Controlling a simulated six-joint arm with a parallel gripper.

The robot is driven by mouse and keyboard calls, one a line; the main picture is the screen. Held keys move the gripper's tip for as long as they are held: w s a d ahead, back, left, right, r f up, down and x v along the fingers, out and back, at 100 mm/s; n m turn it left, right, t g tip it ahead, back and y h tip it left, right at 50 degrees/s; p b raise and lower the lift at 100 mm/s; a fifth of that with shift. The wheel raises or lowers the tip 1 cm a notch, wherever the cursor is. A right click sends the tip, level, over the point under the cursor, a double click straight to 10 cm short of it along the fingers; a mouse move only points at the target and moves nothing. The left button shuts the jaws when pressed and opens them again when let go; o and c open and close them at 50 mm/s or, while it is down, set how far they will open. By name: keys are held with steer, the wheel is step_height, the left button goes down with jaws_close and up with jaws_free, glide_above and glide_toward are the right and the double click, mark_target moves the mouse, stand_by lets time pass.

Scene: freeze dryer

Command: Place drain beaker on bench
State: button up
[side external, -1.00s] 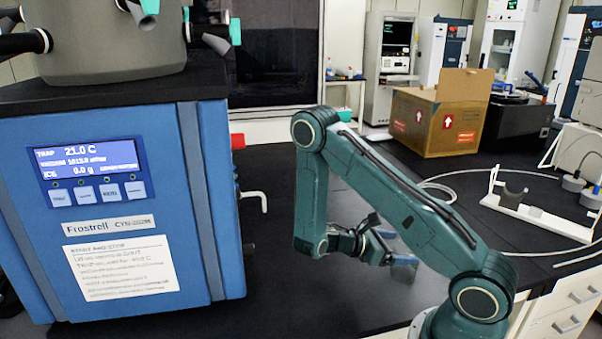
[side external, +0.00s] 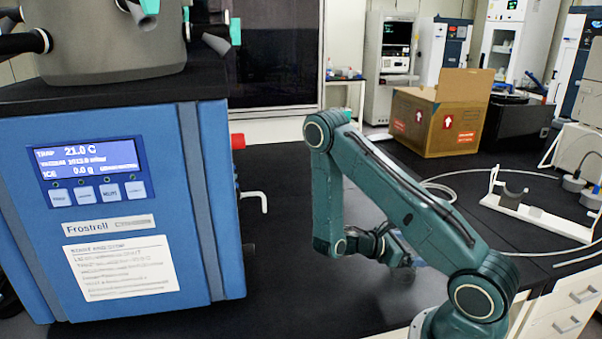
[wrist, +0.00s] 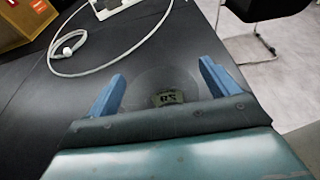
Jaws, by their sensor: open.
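The drain beaker (wrist: 168,82) is a clear, faint vessel with a small printed label. In the wrist view it stands on the black bench (wrist: 30,110), between the two blue fingers of my gripper (wrist: 163,84). The fingers are spread apart, with a gap visible on each side of it. In the side view my gripper (side external: 403,256) is low over the bench near its right front edge. The beaker is mostly hidden behind the gripper there, with only a faint see-through part showing.
The blue freeze dryer (side external: 130,240) stands at the left, with a white drain valve (side external: 255,198) on its side. A white stand (side external: 520,208) and looped tube (side external: 590,245) lie at the right. A cardboard box (side external: 435,120) is behind. The middle of the bench is clear.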

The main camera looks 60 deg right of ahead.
steer(key=c, duration=1.2)
steer(key=shift+r, duration=0.2)
step_height(320, 180, up, 20)
steer(key=shift+f, duration=0.2)
stand_by(0.7)
